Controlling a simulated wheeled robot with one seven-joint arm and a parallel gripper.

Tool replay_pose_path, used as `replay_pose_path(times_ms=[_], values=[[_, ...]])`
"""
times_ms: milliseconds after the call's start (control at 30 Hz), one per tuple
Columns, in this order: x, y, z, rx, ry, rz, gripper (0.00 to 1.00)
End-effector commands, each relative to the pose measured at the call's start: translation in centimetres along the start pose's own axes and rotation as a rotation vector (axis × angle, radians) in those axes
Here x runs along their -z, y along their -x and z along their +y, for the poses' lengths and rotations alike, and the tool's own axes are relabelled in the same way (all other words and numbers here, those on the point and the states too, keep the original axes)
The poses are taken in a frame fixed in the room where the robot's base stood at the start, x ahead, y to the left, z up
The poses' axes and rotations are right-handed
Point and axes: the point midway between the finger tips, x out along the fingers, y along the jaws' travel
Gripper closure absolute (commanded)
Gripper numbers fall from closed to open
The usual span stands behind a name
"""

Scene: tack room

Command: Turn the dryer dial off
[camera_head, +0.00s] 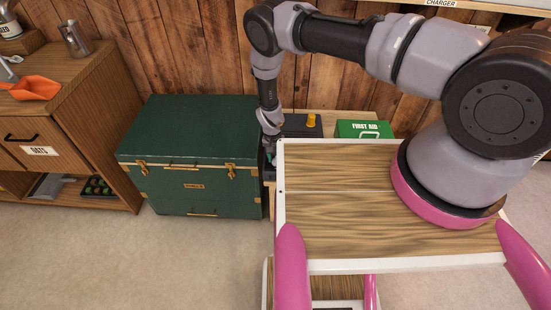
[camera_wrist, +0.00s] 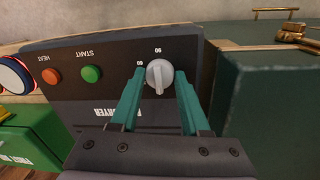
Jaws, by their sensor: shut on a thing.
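In the wrist view, the dark dryer panel (camera_wrist: 75,90) carries a light grey dial (camera_wrist: 159,75) with a pointer ridge. Small number marks stand above the dial and to its upper left; the rest of its scale is hidden by my fingers. My gripper (camera_wrist: 158,88) has its teal fingers on either side of the dial and is shut on it. The panel also has an orange HEAT button (camera_wrist: 51,76) and a green START button (camera_wrist: 91,73). In the head view, my gripper (camera_head: 270,154) reaches down beside the green trunk, and the dial is hidden.
The green trunk (camera_head: 190,130) stands close left of my gripper. A green first aid box (camera_head: 364,129) and a dark box with a yellow top piece (camera_head: 311,120) lie behind. A wooden cabinet (camera_head: 60,110) stands at the left. Open floor (camera_head: 130,255) lies in front.

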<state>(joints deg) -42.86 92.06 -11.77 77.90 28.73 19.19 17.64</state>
Motion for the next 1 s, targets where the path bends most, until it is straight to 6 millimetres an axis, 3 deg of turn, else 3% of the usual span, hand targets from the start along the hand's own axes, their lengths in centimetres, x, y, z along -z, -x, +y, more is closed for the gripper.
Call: replay_pose_path(times_ms=[33, 67, 100, 133, 533, 1000], values=[[0.2, 0.1, 0.0, 0.000, 0.001, 0.003, 1.00], [0.2, 0.1, 0.0, 0.000, 0.001, 0.003, 0.46], [0.2, 0.1, 0.0, 0.000, 0.001, 0.003, 0.31], [0.2, 0.1, 0.0, 0.000, 0.001, 0.003, 0.24], [0.1, 0.7, 0.0, 0.000, -0.001, 0.001, 0.24], [0.1, 9.2, -0.1, 0.001, 0.000, 0.003, 0.24]])
